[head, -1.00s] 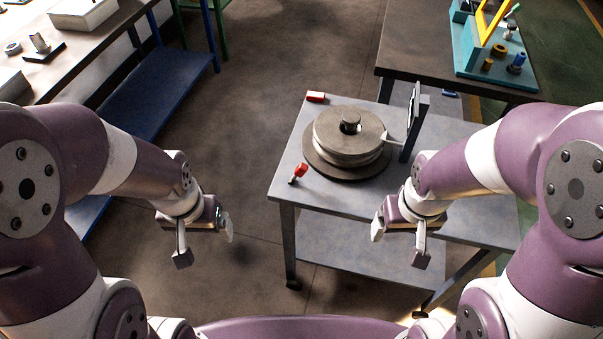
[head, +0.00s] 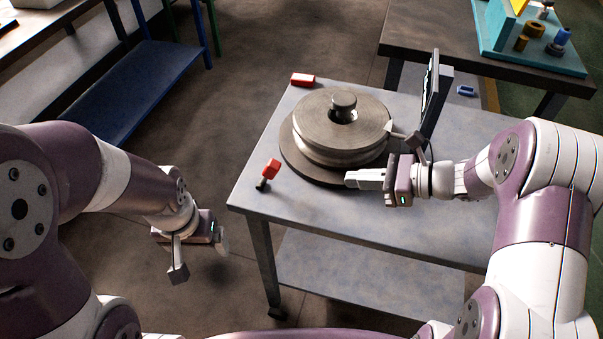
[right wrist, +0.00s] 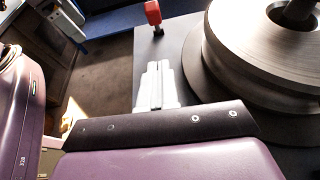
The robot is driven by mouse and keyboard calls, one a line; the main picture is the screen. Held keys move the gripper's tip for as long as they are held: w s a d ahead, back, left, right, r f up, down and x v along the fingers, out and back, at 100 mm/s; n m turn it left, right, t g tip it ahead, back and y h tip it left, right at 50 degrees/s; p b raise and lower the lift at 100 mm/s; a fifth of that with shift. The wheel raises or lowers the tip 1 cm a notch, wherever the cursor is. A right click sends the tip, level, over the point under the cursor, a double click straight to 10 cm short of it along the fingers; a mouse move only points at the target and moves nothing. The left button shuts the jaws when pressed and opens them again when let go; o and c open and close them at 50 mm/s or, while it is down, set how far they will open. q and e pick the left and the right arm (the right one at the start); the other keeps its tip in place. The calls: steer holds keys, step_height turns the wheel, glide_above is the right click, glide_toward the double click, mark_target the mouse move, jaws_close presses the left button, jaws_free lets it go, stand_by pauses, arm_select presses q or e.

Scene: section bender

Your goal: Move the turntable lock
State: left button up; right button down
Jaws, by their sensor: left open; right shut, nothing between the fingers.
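The turntable (head: 335,135) is a grey metal stack of round discs on the grey table, with a central post (head: 344,105). A small lever with a red handle (head: 271,168) stands at its left front; I take it for the turntable lock. It also shows in the right wrist view (right wrist: 153,13). A second red piece (head: 303,79) lies at the table's back left corner. My right gripper (head: 350,179) is shut and empty beside the disc's front edge, its fingers (right wrist: 157,85) pointing toward the red lever, apart from it. My left gripper (head: 200,262) is open and empty, left of the table.
An upright dark panel (head: 432,95) stands right of the turntable, with a small pointed arm (head: 402,135) at the disc. A blue piece (head: 466,90) lies behind it. A brown table (head: 440,40) is at the back right.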

steer(key=shift+s, duration=0.15)
glide_toward(268, 175)
steer(key=f, duration=0.1)
steer(key=w+f, duration=0.1)
steer(key=f, duration=0.1)
steer(key=shift+w+d+f, duration=0.1)
steer(key=shift+d+f, duration=0.05)
steer(key=shift+d, duration=0.05)
steer(key=shift+w+a+r+p, duration=0.2)
steer(key=shift+a+r+p, duration=0.15)
steer(key=shift+a, duration=0.2)
steer(key=shift+w+a+r+p, duration=0.2)
steer(key=shift+a+r+p, duration=0.1)
steer(key=shift+a, duration=0.3)
steer(key=shift+w+a+r, duration=0.2)
steer(key=shift+a, duration=0.35)
steer(key=shift+r, duration=0.15)
